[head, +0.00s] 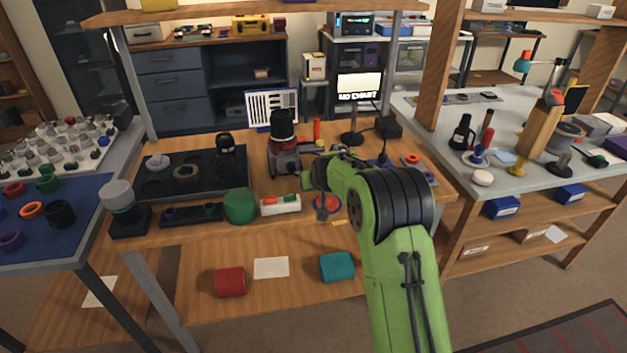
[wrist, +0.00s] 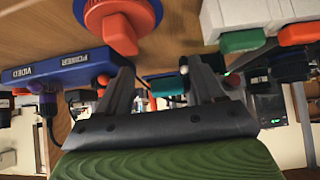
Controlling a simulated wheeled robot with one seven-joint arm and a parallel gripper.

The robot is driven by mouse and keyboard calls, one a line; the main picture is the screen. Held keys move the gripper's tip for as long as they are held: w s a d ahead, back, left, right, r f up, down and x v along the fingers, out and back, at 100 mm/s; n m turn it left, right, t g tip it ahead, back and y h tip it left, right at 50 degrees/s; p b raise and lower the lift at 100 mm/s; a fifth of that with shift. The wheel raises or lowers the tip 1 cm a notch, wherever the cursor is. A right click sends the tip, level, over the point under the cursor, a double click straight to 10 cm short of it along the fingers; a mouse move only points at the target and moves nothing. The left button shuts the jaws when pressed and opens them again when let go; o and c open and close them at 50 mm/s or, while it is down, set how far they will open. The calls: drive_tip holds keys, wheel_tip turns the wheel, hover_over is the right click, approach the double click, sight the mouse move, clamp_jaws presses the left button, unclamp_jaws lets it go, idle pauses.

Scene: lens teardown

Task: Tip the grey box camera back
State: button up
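A grey box-shaped body (head: 289,146) with a tall black lens barrel (head: 282,124) pointing up stands near the middle of the workbench; I take it to be the grey box camera. There is red around its lower part. It looks upright, not tilted. My gripper (head: 318,181) is over the bench, to the right of and nearer than the camera, its fingers small and partly hidden by my wrist. In the wrist view my gripper (wrist: 162,83) is open, with a clear gap between the fingers and nothing held. I cannot make out the grey box camera clearly there.
A red-orange round piece (wrist: 105,18) and a blue box marked POWER and VIDEO (wrist: 60,75) lie close to the fingers. A white block (head: 281,204) and a green cylinder (head: 240,206) sit at the front edge. A lamp-like stand (head: 352,137) is behind.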

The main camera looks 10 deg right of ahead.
drive_tip(key=shift+w+a+r, duration=0.1)
drive_tip(key=shift+r, duration=0.15)
drive_tip(key=shift+r, duration=0.3)
drive_tip(key=p+v, duration=0.3)
drive_tip(key=v, duration=1.2)
drive_tip(key=shift+s, duration=0.3)
drive_tip(key=shift+f, duration=0.1)
drive_tip(key=p+v, duration=0.4)
drive_tip(key=v, duration=0.9)
drive_tip(key=s+r+g+p, duration=0.1)
drive_tip(key=s+r+p, duration=0.1)
drive_tip(key=s, duration=1)
drive_tip(key=s+r+g+p, duration=0.2)
drive_tip(key=s+p, duration=0.3)
drive_tip(key=s, duration=0.8)
drive_tip(key=shift+d+r, duration=0.2)
drive_tip(key=shift+r, duration=0.25)
